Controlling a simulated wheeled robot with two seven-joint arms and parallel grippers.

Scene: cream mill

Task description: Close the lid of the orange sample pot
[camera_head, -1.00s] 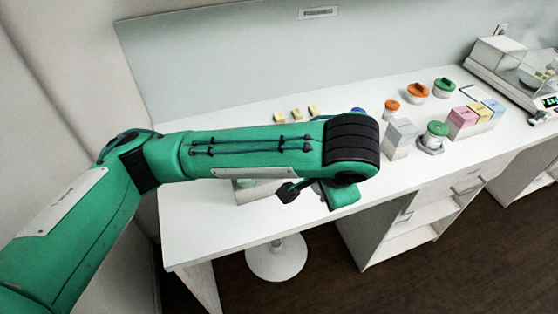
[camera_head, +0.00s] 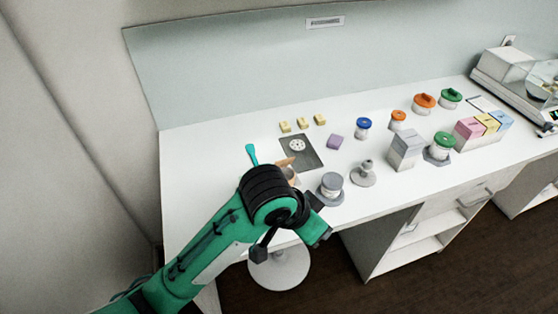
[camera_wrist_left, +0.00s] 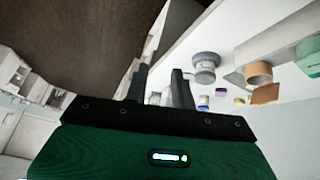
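The orange sample pot (camera_head: 290,174) stands near the table's front left, partly hidden behind my left arm. Its tan-orange lid (camera_head: 284,162) appears raised and open. In the wrist view the pot (camera_wrist_left: 258,71) is at the upper right, with the square lid (camera_wrist_left: 265,94) beside its mouth. My left gripper (camera_wrist_left: 160,78) has its two fingers apart with nothing seen between them. In the head view the left hand (camera_head: 318,232) is at the table's front edge, to the right of and nearer than the pot, not touching it. My right gripper is not in view.
A grey-lidded jar (camera_head: 331,185) and a grey stand (camera_head: 363,173) are right of the pot. A dark mat (camera_head: 305,160) with a white disc lies behind it. A green tool (camera_head: 252,154) lies left. A grey block (camera_head: 405,150) and several lidded jars stand farther right.

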